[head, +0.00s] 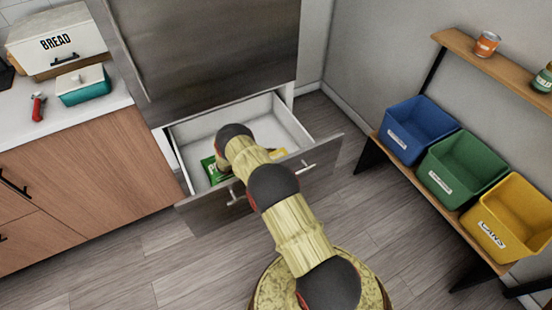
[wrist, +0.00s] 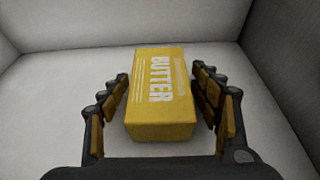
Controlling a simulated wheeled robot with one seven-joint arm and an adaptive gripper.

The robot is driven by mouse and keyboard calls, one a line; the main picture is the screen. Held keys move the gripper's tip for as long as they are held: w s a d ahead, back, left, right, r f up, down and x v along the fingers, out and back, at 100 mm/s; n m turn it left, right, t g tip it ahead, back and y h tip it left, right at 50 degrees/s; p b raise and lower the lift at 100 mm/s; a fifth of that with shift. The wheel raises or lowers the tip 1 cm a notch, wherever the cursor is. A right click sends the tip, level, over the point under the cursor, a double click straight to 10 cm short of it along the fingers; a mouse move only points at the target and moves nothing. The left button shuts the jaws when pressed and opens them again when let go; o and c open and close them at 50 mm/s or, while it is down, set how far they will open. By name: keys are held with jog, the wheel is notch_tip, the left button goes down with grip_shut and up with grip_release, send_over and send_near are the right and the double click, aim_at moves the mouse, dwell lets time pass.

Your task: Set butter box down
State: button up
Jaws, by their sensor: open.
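The yellow butter box (wrist: 160,95) lies on the white floor of the open drawer (wrist: 60,90) in the wrist view, its "BUTTER" lettering facing up. My gripper (wrist: 159,77) is open, with one finger on each side of the box. A narrow gap shows on each side, so the fingers look apart from it. In the head view my arm reaches down into the drawer (head: 200,125) and hides my gripper. A small yellow patch, likely the butter box (head: 279,153), shows just right of the arm.
A green packet (head: 213,170) lies at the drawer's left front. The drawer front (head: 325,160) stands pulled out over the floor. A counter with a bread box (head: 60,45) and teal butter dish (head: 84,88) is left. Blue, green and yellow bins (head: 418,128) stand right.

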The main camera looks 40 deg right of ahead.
jog(key=shift+o, duration=0.2)
jog(key=shift+r, duration=0.2)
jog(key=p+v, duration=0.4)
jog(key=v, duration=0.7)
jog(key=shift+w+a+r, duration=0.1)
jog(key=shift+a, duration=0.25)
jog(key=a+r+m+y, duration=0.2)
jog(key=a+r+m, duration=0.1)
jog(key=r, duration=1)
jog(key=a+r+m+y, duration=0.2)
jog(key=a+r+m, duration=0.1)
jog(key=r, duration=1)
jog(key=s+a+r+m+t+y, duration=0.15)
jog(key=s+a+r, duration=0.3)
jog(key=r, duration=0.45)
jog(key=s+a+r+m+t+y, duration=0.1)
jog(key=s+a+r+m+y, duration=0.15)
jog(key=s+r, duration=0.45)
jog(key=s+a+r+m+t+y, duration=0.2)
jog(key=s+a+r, duration=0.4)
jog(key=s, duration=0.4)
jog(key=s+a+r+m+t+y, duration=0.3)
jog(key=s+a+r, duration=0.3)
jog(key=s, duration=0.5)
jog(key=shift+s+a+r+t, duration=0.2)
jog(key=shift+a+r+t, duration=0.15)
jog(key=shift+a+t, duration=0.3)
